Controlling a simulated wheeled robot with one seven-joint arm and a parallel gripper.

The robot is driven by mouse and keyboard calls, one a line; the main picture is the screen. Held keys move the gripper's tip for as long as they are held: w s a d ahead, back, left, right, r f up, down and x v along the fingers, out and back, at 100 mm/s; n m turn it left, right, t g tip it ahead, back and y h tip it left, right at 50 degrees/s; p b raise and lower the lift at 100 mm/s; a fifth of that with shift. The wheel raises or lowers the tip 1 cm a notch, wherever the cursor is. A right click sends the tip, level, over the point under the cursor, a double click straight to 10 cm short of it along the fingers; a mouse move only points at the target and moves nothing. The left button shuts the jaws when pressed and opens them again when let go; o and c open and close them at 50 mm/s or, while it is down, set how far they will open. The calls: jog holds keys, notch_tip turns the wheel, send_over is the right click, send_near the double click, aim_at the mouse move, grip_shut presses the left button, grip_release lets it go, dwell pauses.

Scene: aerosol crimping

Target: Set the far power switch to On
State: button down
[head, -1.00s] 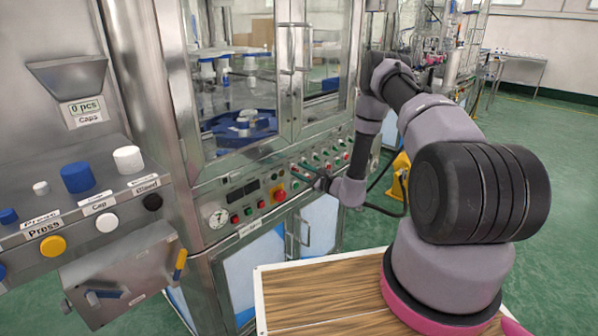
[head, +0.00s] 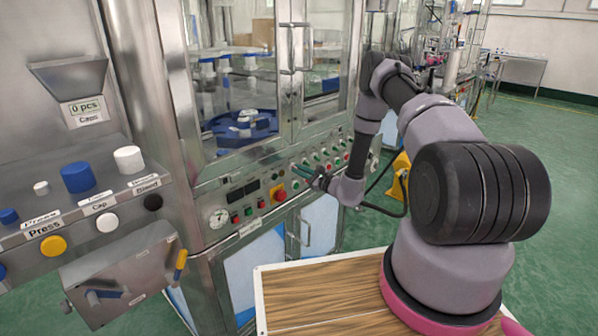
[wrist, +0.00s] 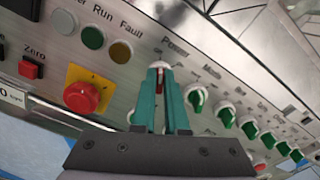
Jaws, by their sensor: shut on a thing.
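The power switch (wrist: 159,66) sits under the "Power" label on the steel control panel. In the wrist view only its pale collar and a bit of red show between the fingertips. My gripper (wrist: 163,76) has two teal fingers closed on this switch from both sides. The fingers hide most of the knob, so I cannot read its position. In the head view my gripper (head: 303,171) reaches the panel of the glazed machine, and the switch is hidden there.
A row of green-handled switches (wrist: 196,97) runs right of the fingers. A red emergency button (wrist: 82,97) on a yellow plate and the indicator lamps (wrist: 92,37) are to the left. A nearer panel with a yellow button (head: 53,246) stands at left in the head view.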

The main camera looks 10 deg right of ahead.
jog(key=m, duration=1.1)
jog(key=shift+d+f, duration=0.1)
jog(key=shift+d, duration=0.1)
dwell(0.5)
jog(key=c, duration=0.9)
grip_release()
jog(key=shift+w, duration=0.1)
jog(key=shift+c, duration=0.2)
jog(key=shift+d, duration=0.1)
jog(key=v, duration=1)
jog(key=shift+s+d, duration=0.15)
jog(key=shift+s, duration=0.2)
